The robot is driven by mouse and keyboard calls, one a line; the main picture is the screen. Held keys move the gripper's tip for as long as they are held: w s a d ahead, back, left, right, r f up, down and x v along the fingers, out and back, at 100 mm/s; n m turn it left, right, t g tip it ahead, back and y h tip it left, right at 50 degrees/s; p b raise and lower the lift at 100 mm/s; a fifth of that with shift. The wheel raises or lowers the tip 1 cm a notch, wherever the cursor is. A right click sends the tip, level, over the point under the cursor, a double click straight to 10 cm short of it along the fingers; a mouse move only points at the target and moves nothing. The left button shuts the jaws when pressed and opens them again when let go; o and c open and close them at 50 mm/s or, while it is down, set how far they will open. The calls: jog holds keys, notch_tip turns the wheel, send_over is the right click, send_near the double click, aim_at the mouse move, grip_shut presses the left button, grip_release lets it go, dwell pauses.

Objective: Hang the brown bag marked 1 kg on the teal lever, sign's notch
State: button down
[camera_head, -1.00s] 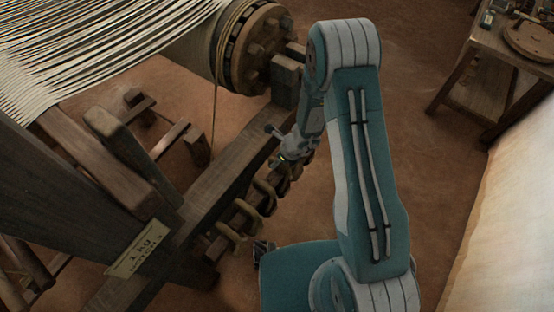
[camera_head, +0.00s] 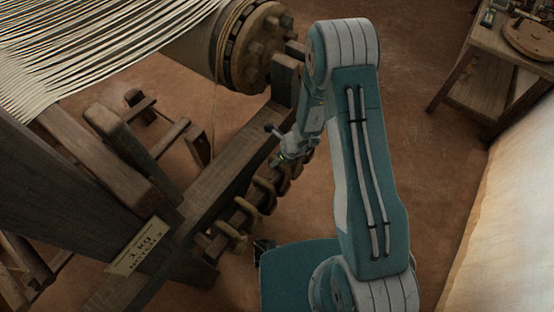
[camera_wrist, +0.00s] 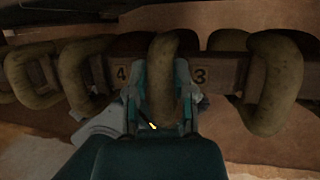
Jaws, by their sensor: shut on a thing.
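My gripper (camera_head: 284,158) is low beside the loom's dark beam in the head view. In the wrist view my gripper's teal fingers (camera_wrist: 163,90) are shut on a thick tan-brown loop (camera_wrist: 163,60), one finger on each side of it. The loop is at a dark rail (camera_wrist: 215,70), between plates numbered 4 (camera_wrist: 121,75) and 3 (camera_wrist: 199,76). A pale sign (camera_head: 140,247), seen upside down, seems to read 1 KG; its other words are too small to read surely. I cannot make out a brown bag marked 1 kg or a teal lever.
Several similar loops line the rail, one close on the right (camera_wrist: 272,85) and one on the left (camera_wrist: 80,72). The loom's wooden frame (camera_head: 215,180) and warp roller (camera_head: 250,45) stand close by. A wooden table (camera_head: 500,60) is at the upper right, with clear floor before it.

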jog(key=shift+c, duration=2)
grip_release()
jog(key=shift+f, duration=0.15)
jog(key=w+v, duration=0.1)
jog(key=v, duration=1)
jog(key=shift+s+r, duration=0.45)
jog(key=shift+s, duration=0.05)
jog(key=shift+d, duration=0.15)
